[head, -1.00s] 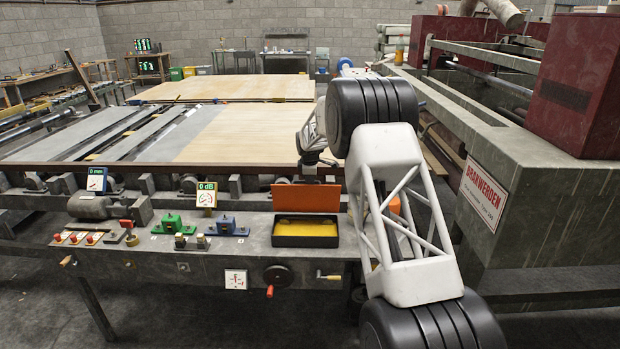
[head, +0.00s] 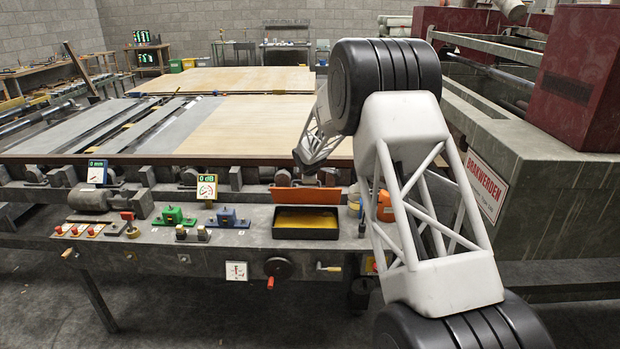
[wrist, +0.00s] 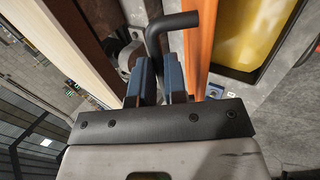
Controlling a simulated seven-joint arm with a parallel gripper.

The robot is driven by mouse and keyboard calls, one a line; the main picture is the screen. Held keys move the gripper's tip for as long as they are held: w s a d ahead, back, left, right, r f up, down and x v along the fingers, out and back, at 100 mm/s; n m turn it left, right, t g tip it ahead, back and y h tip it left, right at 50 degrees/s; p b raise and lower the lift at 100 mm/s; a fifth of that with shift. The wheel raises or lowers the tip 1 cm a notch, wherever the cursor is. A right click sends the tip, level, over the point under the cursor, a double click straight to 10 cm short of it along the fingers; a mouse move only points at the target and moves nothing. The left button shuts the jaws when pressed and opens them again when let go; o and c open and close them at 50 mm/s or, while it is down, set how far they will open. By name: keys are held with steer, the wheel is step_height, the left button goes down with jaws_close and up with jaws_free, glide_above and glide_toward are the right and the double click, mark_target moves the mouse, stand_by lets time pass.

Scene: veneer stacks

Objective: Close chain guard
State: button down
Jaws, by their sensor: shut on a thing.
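The chain guard is an orange lid (head: 307,196) on a black open-topped box (head: 306,233) with a yellow inside. The lid stands up along the box's far edge, tilted a little forward over it. In the wrist view the lid (wrist: 201,45) runs just right of my gripper as an orange strip, with the yellow inside (wrist: 252,28) beyond it. My gripper (wrist: 160,82) has blue pads shut on a black bent handle (wrist: 178,20). Where the handle joins the lid is not clear. In the head view my gripper is behind the lid and mostly hidden.
A green fixture (head: 174,216) and a blue fixture (head: 228,218) sit left of the box. A hand wheel (head: 278,267) is on the front face below. A can (head: 354,203) stands right of the box. Wide wooden sheets (head: 255,125) lie behind.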

steer(key=shift+s+d+f+t, duration=0.1)
steer(key=shift+s+f+t, duration=0.1)
steer(key=shift+s+t, duration=0.15)
steer(key=shift+s+f, duration=0.35)
steer(key=shift+s, duration=0.3)
steer(key=shift+s+f, duration=0.3)
steer(key=shift+s, duration=0.3)
steer(key=shift+s+f, duration=1.1)
steer(key=shift+f, duration=0.2)
steer(key=shift+s+f, duration=1.1)
steer(key=shift+f, duration=0.25)
steer(key=shift+s+f, duration=1.1)
steer(key=shift+f, duration=0.2)
steer(key=c, duration=1.2)
jaws_free()
steer(key=shift+o, duration=0.2)
